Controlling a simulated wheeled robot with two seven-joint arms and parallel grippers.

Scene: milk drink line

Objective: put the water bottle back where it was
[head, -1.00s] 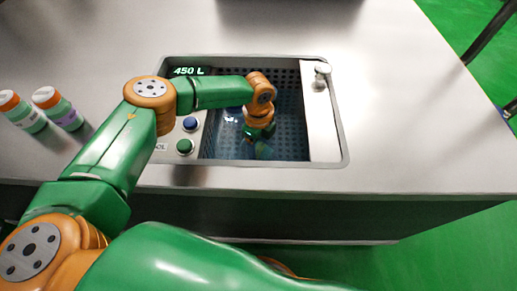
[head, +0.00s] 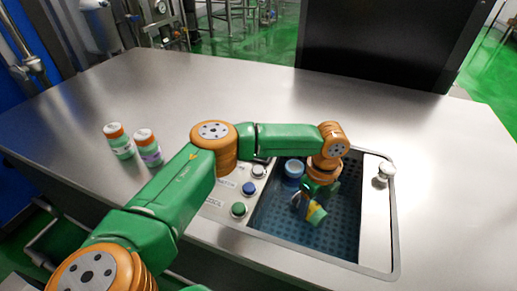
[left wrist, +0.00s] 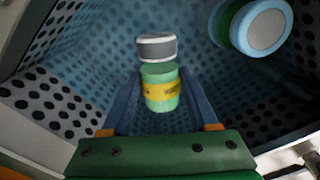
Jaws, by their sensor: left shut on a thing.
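My left gripper (head: 314,203) reaches down into the sunken basin (head: 262,222) in the counter. It is shut on a small green container with a yellow band (head: 316,215), which looks tilted in the head view. In the left wrist view the green container (left wrist: 160,90) sits between my fingers. A grey and white piece (left wrist: 157,46) shows just beyond it; I cannot tell whether it is part of it. A white and blue round-topped container (head: 293,170) stands in the basin and also shows in the left wrist view (left wrist: 262,26). No label reads as water. My right gripper is not in view.
A panel with blue and green buttons (head: 249,189) borders the basin. A white knob (head: 386,170) is on its right. A dark screen (head: 385,45) stands behind.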

